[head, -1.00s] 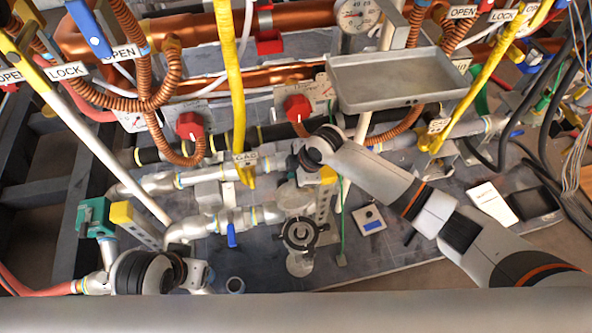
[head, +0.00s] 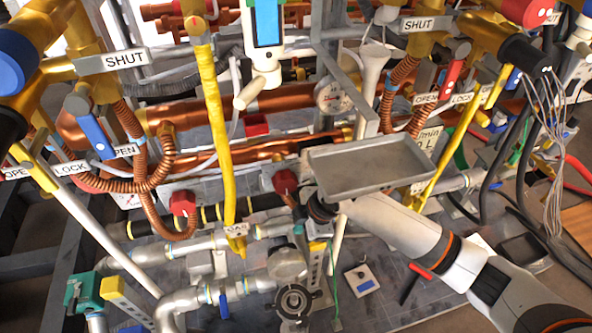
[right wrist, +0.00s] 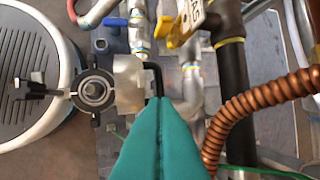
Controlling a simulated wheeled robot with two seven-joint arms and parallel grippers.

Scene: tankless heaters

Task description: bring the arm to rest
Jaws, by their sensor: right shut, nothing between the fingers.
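My right arm (head: 395,225) comes in from the lower right in the head view. Its dark wrist (head: 322,208) is partly hidden by the grey tray, and its fingers cannot be made out there. In the right wrist view the teal fingers of my right gripper (right wrist: 160,103) are pressed together, shut and empty. Their tips are over pipework, close to a dark bent piece in the picture; I cannot tell whether they touch it. My left gripper is not in view.
The grey tray (head: 370,165) overlaps the right arm in the head view. Yellow tubes (head: 217,130), corrugated copper hoses (head: 157,172), red valves (head: 285,181) and pipes crowd the area. A dark round clamp (right wrist: 93,91) lies left of the fingers. Loose wires (head: 545,140) hang at right.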

